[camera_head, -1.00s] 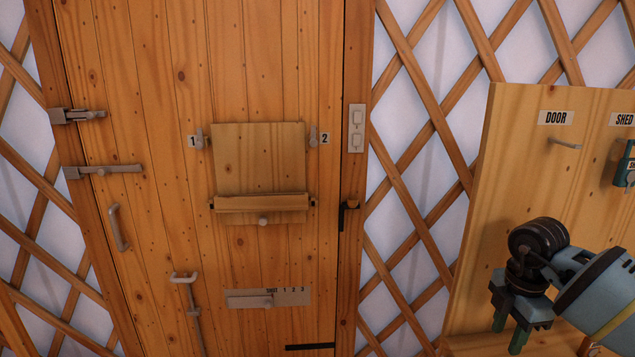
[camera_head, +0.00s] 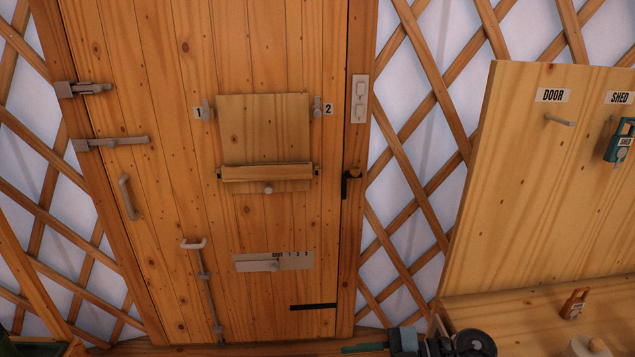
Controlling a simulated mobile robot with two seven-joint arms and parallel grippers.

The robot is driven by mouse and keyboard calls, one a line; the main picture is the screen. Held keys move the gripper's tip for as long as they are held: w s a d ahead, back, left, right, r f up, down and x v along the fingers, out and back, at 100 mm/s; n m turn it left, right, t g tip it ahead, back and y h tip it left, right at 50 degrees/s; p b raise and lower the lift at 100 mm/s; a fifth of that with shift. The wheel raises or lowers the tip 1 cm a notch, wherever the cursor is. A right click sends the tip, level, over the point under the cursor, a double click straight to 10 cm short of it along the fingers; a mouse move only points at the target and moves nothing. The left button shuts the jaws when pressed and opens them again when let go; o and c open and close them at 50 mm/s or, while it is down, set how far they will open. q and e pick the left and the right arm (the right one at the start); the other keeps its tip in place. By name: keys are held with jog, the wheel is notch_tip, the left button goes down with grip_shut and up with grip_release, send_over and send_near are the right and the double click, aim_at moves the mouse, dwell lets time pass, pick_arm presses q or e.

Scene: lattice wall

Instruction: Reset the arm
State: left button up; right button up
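My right gripper (camera_head: 366,348) is at the bottom edge, right of centre, below the door. Its dark green finger points left, and its arm is cut off by the frame's lower edge. I see no object at the visible finger, and the spacing of the fingers is hidden. My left gripper cannot be made out. Dark green shapes (camera_head: 75,348) at the bottom left corner are too cropped to identify.
A wooden door (camera_head: 180,120) with latches, a handle (camera_head: 128,197) and a hatch panel (camera_head: 265,130) fills the left and centre. A board (camera_head: 530,190) at right carries a DOOR hook and a blue SHED padlock (camera_head: 618,142). An orange-brown padlock (camera_head: 574,304) is on the ledge below.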

jog(key=s+d+f+m+t+h+p, duration=0.2)
jog(key=s+d+f+m+t+h, duration=0.2)
jog(key=s+f+m, duration=0.5)
jog(key=s+d+f+m+t+h+p, duration=0.2)
jog(key=s+d+f+m+t+h, duration=0.3)
jog(key=s+d+f+m+h, duration=0.4)
jog(key=s+m, duration=0.3)
jog(key=s, duration=0.1)
jog(key=shift+s+d+m+h, duration=0.2)
jog(key=shift+d+m+h, duration=0.05)
jog(key=shift+m+h, duration=0.15)
jog(key=shift+o, duration=0.3)
jog(key=shift+s+f, duration=0.25)
jog(key=shift+s, duration=0.15)
pick_arm(q)
jog(key=w+r+t, duration=0.1)
jog(key=w+r, duration=0.3)
jog(key=r, duration=0.2)
jog(key=shift+w+a+t, duration=0.3)
jog(key=shift+w+a, duration=0.05)
jog(key=shift+a, duration=0.05)
pick_arm(e)
jog(key=shift+o, duration=0.2)
pick_arm(q)
jog(key=shift+f, duration=0.1)
pick_arm(e)
jog(key=shift+d, duration=0.1)
